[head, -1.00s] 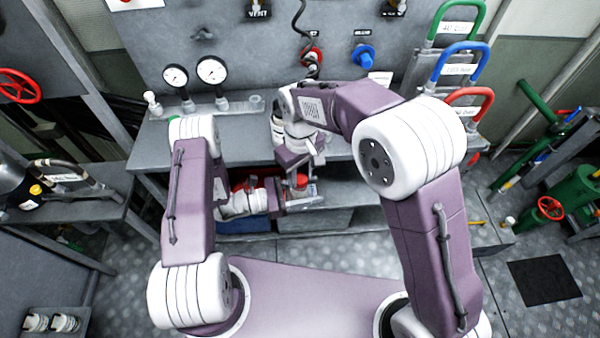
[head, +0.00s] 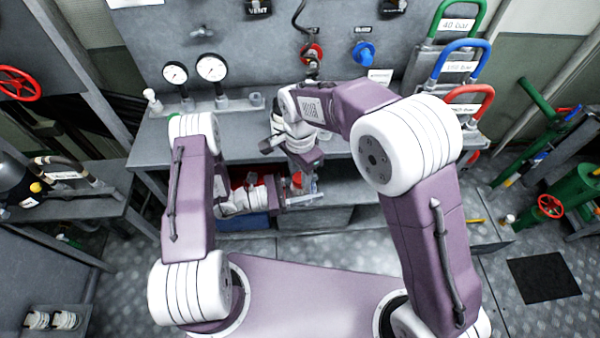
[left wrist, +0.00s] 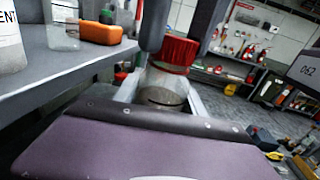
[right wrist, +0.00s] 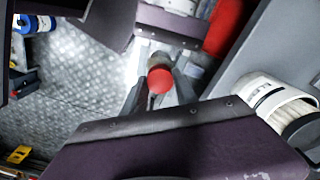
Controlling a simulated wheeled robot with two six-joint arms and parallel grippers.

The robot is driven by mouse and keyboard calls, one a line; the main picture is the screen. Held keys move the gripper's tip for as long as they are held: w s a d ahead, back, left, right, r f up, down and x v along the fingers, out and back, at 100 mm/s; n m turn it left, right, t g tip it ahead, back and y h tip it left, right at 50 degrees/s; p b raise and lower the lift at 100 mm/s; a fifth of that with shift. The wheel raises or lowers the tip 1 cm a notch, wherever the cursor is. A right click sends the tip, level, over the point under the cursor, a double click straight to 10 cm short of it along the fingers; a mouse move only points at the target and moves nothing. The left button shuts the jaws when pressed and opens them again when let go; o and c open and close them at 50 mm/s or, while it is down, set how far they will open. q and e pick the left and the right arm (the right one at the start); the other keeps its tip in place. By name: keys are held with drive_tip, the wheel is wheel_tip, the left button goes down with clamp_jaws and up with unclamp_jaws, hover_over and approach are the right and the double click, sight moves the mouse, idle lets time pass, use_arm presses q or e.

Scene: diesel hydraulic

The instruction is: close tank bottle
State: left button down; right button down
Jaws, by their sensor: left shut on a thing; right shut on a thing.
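The clear tank bottle (left wrist: 160,88) is upright in the left wrist view, with a red cap (left wrist: 174,52) on its top. My left gripper (left wrist: 163,95) is shut on the bottle's body, one finger on each side. My right gripper (right wrist: 159,90) is shut on the red cap (right wrist: 160,80) from above, with its fingers on either side. In the head view the cap (head: 297,180) shows small in front of the workbench edge, between the two grippers. The arms hide much of the bottle there, and I cannot tell how tightly the cap sits.
The grey workbench (head: 150,140) lies just behind the grippers. An orange box (left wrist: 95,32) and a glass jar (left wrist: 62,25) stand on it. A white filter element (right wrist: 275,97) is close to my right gripper. Bins stand on the lower shelf.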

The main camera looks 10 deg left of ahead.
drive_tip(key=m, duration=0.6)
drive_tip(key=shift+m, duration=0.4)
drive_tip(key=m, duration=1.1)
drive_tip(key=c, duration=1)
unclamp_jaws()
drive_tip(key=shift+o, duration=0.2)
drive_tip(key=shift+r, duration=2.25)
